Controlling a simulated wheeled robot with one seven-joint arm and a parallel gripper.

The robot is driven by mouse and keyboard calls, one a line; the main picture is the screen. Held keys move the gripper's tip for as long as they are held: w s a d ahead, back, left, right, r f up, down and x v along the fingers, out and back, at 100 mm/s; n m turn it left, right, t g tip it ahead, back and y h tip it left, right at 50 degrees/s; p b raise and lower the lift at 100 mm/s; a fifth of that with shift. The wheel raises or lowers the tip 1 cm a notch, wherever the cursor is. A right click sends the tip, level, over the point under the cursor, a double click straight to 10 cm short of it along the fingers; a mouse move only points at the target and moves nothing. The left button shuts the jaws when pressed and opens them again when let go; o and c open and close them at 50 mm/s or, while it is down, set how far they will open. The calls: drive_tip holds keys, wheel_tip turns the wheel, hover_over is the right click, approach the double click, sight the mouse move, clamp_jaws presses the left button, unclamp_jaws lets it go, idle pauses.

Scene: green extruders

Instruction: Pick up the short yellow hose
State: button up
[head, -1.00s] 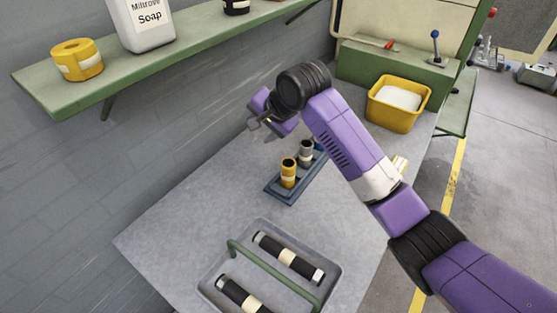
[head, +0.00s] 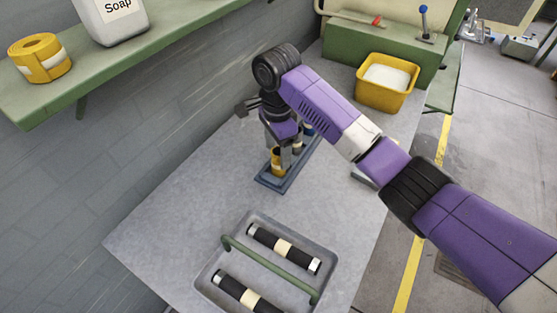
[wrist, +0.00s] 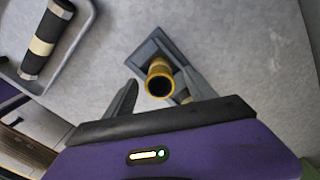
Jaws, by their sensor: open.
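The short yellow hose (head: 276,162) stands upright in a blue-grey rack (head: 270,184) on the table. In the wrist view the hose (wrist: 160,80) shows its open dark top end and lies between my fingertips. My gripper (head: 280,150) points down over the rack with its fingers apart, one on each side of the hose (wrist: 160,98). I cannot tell whether either finger touches it. The fingers hide part of the hose in the head view.
Other hoses stand behind in the rack, partly hidden by my gripper. A grey tray (head: 205,283) with a green handle holds two black hoses with cream bands at the front. A yellow bin (head: 385,97) stands at the back right. The table's left part is clear.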

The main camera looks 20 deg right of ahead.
sight(277, 171)
wheel_tip(277, 171, down, 4)
drive_tip(key=shift+d, duration=0.15)
clamp_jaws()
idle(0.3)
